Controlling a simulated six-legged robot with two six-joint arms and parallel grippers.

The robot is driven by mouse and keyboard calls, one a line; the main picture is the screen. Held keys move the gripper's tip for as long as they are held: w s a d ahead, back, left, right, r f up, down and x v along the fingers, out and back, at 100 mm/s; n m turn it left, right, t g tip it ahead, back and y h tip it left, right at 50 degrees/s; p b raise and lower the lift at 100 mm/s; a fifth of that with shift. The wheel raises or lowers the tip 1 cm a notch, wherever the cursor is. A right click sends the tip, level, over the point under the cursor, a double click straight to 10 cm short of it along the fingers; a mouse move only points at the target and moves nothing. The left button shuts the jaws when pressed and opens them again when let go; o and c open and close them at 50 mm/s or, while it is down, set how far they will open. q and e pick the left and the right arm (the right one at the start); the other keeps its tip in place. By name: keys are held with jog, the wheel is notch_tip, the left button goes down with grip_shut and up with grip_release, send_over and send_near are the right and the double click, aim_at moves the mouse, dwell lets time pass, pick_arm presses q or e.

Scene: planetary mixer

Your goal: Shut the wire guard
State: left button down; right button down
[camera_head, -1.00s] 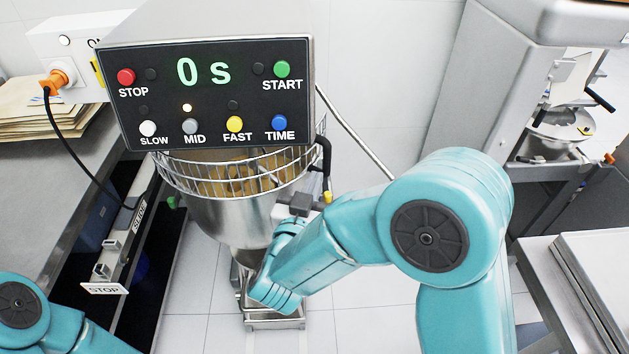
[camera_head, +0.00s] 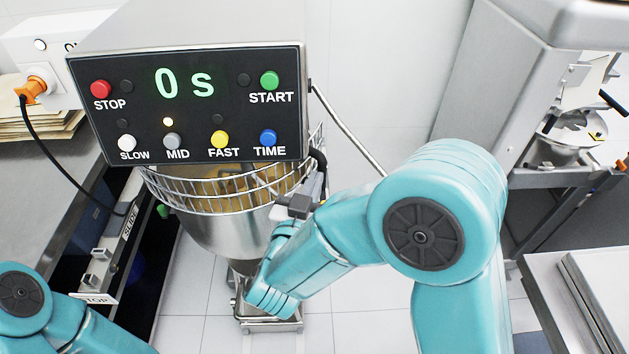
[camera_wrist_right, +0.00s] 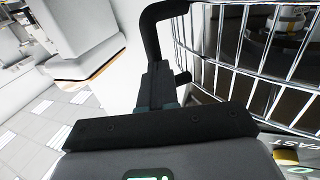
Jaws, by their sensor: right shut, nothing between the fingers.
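The wire guard (camera_head: 235,200) is a silver cage around the top of the steel mixer bowl (camera_head: 225,232), below the control panel. Its bars also show large at the right of the right wrist view (camera_wrist_right: 255,50). A black bent handle (camera_head: 318,160) is at the guard's right side; it also shows in the right wrist view (camera_wrist_right: 151,35). My right gripper (camera_head: 316,188) is shut and empty close by the handle. In the right wrist view its fingers (camera_wrist_right: 158,84) are at the handle's lower end; I cannot tell whether they touch. My left gripper is out of view.
The control panel (camera_head: 190,105) reads 0 s and overhangs the guard, hiding its rear. A grey counter (camera_head: 40,190) is at the left, another machine (camera_head: 490,90) at the right. Floor tiles are clear beside the bowl.

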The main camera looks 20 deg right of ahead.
jog(key=d, duration=0.1)
jog(key=w+d+b, duration=0.1)
jog(key=d, duration=0.1)
jog(key=shift+w+r, duration=0.1)
jog(key=shift+w, duration=0.2)
dwell(0.4)
jog(key=shift+s, duration=0.1)
